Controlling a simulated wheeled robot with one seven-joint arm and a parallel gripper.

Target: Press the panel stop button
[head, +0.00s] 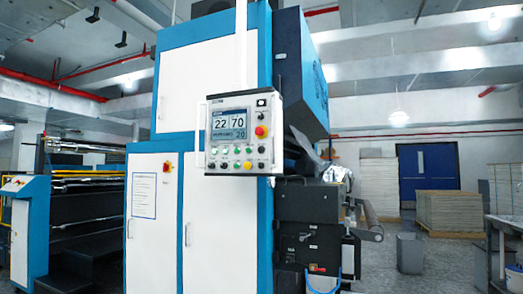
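A white control panel (274,130) hangs in front of the tall blue and white machine. Its screen (229,125) is lit and shows 22, 70 and 20. On its right side is a red button (261,131), with a yellow part around or beside it. Labels on the buttons are too small to read. My gripper is not in view, and nothing covers the panel.
The machine's white doors (154,215) stand behind and below the panel. A dark roller unit (308,228) is to the right. Another machine (28,230) with rollers stands at left. Pallet stacks (450,211), a grey bin (410,253) and a table (505,230) are at right.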

